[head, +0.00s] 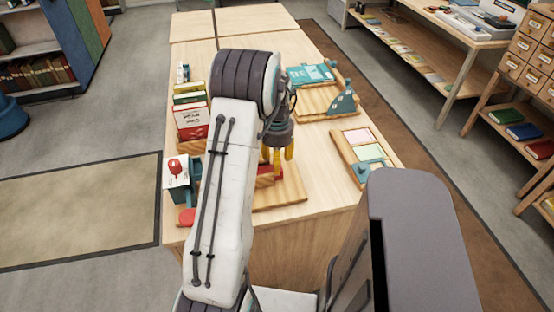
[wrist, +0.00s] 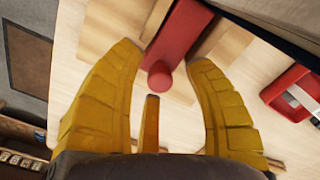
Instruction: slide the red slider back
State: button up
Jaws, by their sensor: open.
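The red slider (wrist: 180,42) is a red bar with a round knob (wrist: 159,76) at its near end, in the wrist view. It lies over a pale wooden board (wrist: 115,25). In the head view, a red part of the slider (head: 266,181) shows on the wooden board (head: 290,192) at the table's front; my arm hides the rest. My gripper (head: 277,160) points down over this board with yellow fingers. In the wrist view, the open gripper (wrist: 166,57) has its fingers spread on either side of the slider's knob end. I cannot tell whether they touch it.
A teal and white device with a red knob (head: 176,170) stands left of my arm. Books in a wooden rack (head: 190,110) stand behind it. A tray of coloured cards (head: 367,150) and a board with teal parts (head: 325,98) lie to the right. Bare tabletop (head: 315,148) lies between.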

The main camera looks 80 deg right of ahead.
jog(key=shift+c, duration=0.2)
grip_shut()
dwell(0.4)
